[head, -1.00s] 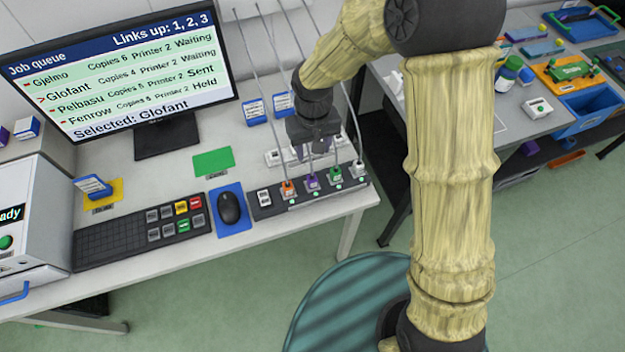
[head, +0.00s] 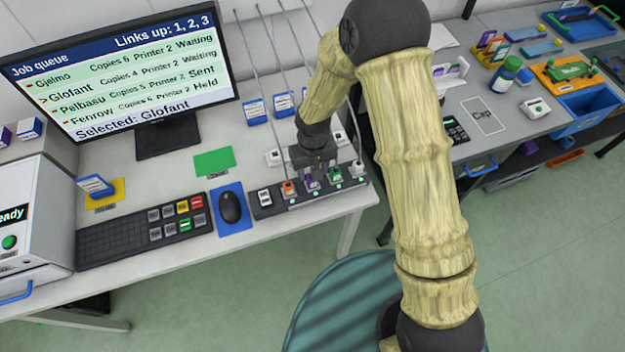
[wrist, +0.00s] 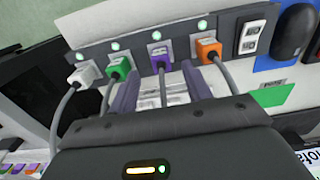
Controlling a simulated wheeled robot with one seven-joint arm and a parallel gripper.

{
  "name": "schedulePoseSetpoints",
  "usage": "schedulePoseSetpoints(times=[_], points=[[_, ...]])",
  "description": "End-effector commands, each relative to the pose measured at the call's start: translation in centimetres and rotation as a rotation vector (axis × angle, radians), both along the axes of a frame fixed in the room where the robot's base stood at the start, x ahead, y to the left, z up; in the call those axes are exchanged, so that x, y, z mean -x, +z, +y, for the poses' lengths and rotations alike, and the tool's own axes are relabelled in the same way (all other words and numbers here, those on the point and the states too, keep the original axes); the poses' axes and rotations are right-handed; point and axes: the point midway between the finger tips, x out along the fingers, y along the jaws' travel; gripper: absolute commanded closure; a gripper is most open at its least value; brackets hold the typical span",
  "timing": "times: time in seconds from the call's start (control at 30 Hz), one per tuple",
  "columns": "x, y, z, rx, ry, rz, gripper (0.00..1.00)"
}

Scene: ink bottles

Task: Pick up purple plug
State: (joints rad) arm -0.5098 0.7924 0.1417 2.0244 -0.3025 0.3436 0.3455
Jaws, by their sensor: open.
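The purple plug (head: 310,184) sits upright in the black socket strip (head: 332,198), between the orange plug (head: 288,188) and the green plug (head: 335,176). My gripper (wrist: 160,72) is open, with one finger on each side of the purple plug's cable, close to the plug. In the head view my gripper (head: 313,170) is just above and behind the plug. Whether the fingers touch it I cannot tell.
A white plug (wrist: 82,75) sits beyond the green one, with its own cable. The orange plug's cable (wrist: 228,85) runs close to one finger. A switch (head: 265,198) is at the strip's left end. A mouse (head: 230,207) lies left of the strip.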

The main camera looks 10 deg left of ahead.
Motion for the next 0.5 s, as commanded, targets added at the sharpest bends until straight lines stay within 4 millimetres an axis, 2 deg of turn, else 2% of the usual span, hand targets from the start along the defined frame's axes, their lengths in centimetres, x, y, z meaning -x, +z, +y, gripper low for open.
schedulePoseSetpoints(times=[0.17, 0.5], points=[[0.0, -1.2, 0.1, 0.003, 0.001, 0.003, 0.51], [-0.1, -4.9, 0.2, 0.002, 0.001, 0.002, 0.51]])
